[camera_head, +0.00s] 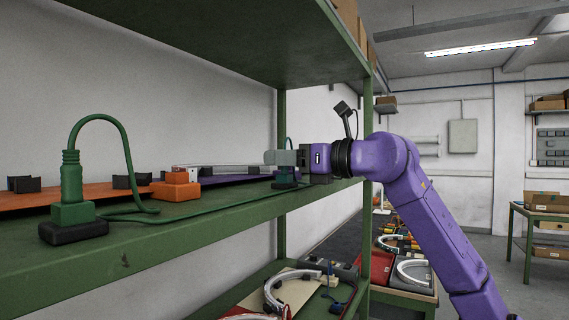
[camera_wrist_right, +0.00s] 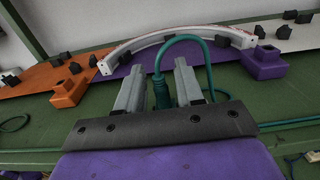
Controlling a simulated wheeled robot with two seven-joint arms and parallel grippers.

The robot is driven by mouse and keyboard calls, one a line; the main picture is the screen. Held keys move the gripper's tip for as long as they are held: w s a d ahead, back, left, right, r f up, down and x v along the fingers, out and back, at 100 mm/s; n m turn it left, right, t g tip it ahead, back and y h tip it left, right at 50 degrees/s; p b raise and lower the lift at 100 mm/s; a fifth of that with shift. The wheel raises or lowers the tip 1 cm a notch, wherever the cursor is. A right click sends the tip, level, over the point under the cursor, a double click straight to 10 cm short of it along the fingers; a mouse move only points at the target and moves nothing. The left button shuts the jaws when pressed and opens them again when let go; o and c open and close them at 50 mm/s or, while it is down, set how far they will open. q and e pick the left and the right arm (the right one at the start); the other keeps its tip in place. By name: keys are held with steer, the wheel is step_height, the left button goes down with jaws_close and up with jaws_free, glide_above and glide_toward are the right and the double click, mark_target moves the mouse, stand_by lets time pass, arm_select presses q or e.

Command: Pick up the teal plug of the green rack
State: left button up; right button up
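The teal plug (camera_wrist_right: 161,93) stands upright on the green rack's shelf, its teal cable looping up and over to the right in the wrist view. In the head view it shows partly (camera_head: 286,171) below my right gripper (camera_head: 284,158), whose fingers hide its top. My right gripper (camera_wrist_right: 160,82) is open, one finger on each side of the plug, with narrow gaps seeming to show. Contact is hard to judge. A darker green plug (camera_head: 71,178) stands upright in a green and black base at the left of the green rack (camera_head: 180,230). My left gripper is not in view.
A white arc (camera_wrist_right: 165,40) lies behind the plug on orange and purple boards. An orange block (camera_wrist_right: 68,93) and a purple block (camera_wrist_right: 265,62) stand at its ends. A green cable runs along the shelf. The upper shelf (camera_head: 230,40) hangs above.

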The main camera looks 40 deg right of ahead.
jaws_close()
steer(key=shift+r, duration=0.5)
steer(key=s+d+r+p, duration=0.3)
steer(key=s+r, duration=0.3)
steer(key=r, duration=0.2)
steer(key=s+d+r+p, duration=0.2)
steer(key=s+d+r, duration=0.2)
steer(key=r, duration=0.5)
steer(key=shift+s+p, duration=0.4)
steer(key=shift+s, duration=0.65)
steer(key=shift+d+f, duration=0.1)
